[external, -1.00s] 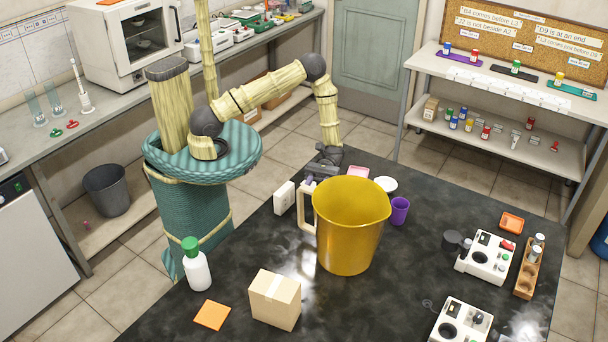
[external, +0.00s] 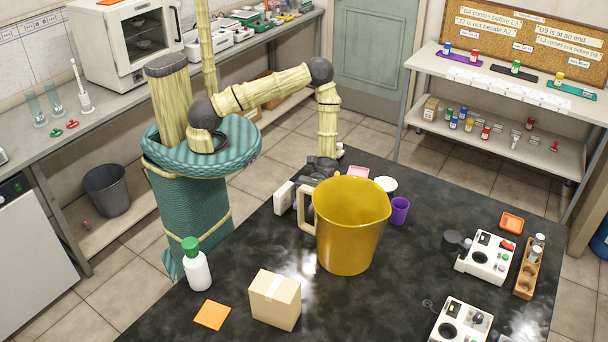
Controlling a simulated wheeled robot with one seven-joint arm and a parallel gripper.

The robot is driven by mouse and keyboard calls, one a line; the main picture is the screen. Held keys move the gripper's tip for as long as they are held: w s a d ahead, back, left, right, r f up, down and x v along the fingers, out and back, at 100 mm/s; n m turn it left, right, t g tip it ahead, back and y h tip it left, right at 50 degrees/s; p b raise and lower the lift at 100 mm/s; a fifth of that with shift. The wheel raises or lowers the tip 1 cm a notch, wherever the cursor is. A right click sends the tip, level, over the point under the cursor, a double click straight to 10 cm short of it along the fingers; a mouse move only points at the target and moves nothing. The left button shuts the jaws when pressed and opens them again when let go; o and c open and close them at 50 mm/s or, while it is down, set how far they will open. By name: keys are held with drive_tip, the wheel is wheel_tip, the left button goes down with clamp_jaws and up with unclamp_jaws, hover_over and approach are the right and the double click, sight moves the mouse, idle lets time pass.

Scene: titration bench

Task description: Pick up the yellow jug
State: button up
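The yellow jug (external: 345,235) stands upright on the dark bench, its wide mouth facing up. Its cream handle (external: 304,212) is on the left side. My gripper (external: 303,190) is low at the upper part of the handle, beside the jug's left rim. Its fingers are small and partly hidden behind the handle and jug, so I cannot tell whether they touch the handle or how far apart they are.
A white block (external: 283,198) stands just left of the handle. A purple cup (external: 399,210), white dish (external: 386,185) and pink tray (external: 358,171) are close by. A cardboard box (external: 275,300) and green-capped bottle (external: 196,265) stand nearer the front.

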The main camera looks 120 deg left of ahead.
sight(301, 222)
drive_tip(key=p+x, duration=0.1)
drive_tip(key=x, duration=0.3)
drive_tip(key=shift+r, duration=0.1)
drive_tip(key=shift+c, duration=0.4)
clamp_jaws()
